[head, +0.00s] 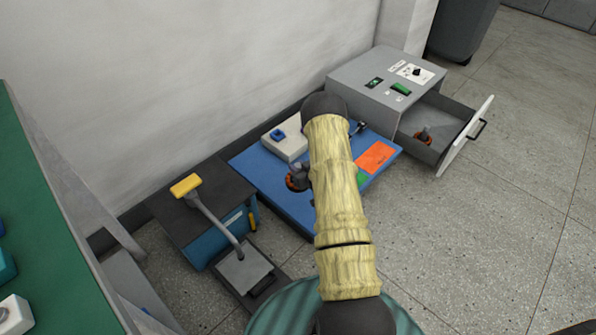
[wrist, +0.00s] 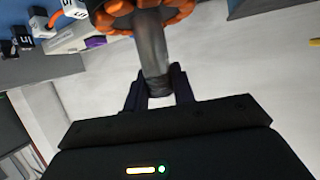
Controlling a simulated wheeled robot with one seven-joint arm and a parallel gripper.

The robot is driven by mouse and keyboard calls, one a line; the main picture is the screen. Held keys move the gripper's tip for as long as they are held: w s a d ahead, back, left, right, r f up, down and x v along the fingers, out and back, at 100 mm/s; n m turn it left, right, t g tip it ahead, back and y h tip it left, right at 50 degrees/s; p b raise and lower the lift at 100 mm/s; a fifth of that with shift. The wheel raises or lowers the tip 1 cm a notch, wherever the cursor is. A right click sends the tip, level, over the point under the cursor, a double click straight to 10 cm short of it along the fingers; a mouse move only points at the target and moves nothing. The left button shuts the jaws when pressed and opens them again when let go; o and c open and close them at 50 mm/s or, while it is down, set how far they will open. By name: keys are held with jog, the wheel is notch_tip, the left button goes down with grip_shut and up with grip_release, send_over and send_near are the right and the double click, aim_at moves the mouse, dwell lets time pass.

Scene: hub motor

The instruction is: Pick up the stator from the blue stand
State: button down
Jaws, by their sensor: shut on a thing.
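The stator, a ring of orange windings (wrist: 125,18) on a grey shaft (wrist: 151,55), fills the top middle of the wrist view. My gripper (wrist: 158,88) is shut on the shaft, one dark finger on each side. In the head view the stator's orange ring (head: 294,183) shows just left of my arm, over the blue work board (head: 267,178). My arm hides part of it and most of the gripper there. A small blue piece (head: 278,134) sits on a white block (head: 285,146) at the board's back left; I cannot tell whether it is the blue stand.
A grey box (head: 375,85) with an open drawer (head: 432,140) stands at the back right; an orange-and-dark part (head: 424,136) lies in the drawer. A lever press with a yellow handle (head: 186,185) stands left. Orange (head: 375,157) and green patches mark the board. Floor at right is clear.

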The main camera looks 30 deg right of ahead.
jog(key=shift+r, duration=0.45)
